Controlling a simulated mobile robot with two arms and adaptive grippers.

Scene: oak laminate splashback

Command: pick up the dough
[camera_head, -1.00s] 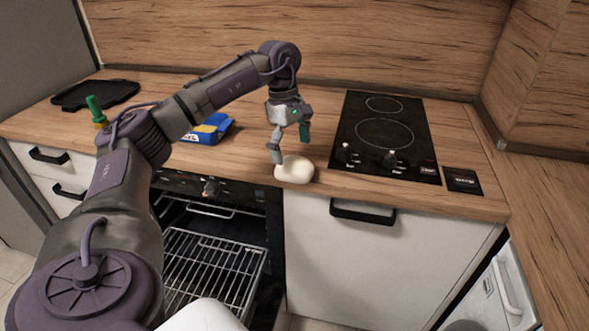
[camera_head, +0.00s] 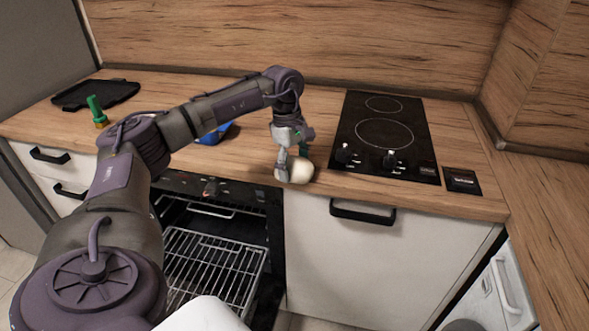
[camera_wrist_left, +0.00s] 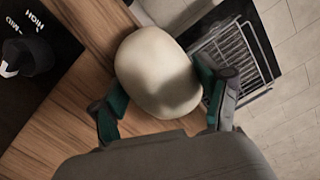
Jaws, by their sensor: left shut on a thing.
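The dough (camera_head: 301,171) is a smooth, cream-white lump on the wooden counter, close to its front edge, left of the cooktop. My left gripper (camera_head: 293,164) is down at the dough, with its fingers on either side of it. In the left wrist view the dough (camera_wrist_left: 158,75) sits between the two green-padded fingers (camera_wrist_left: 160,110), which are shut on it. The fingers cover part of the dough in the head view. I cannot tell whether the dough still touches the counter. My right gripper is not in view.
A blue package (camera_head: 215,133) is partly behind my arm.

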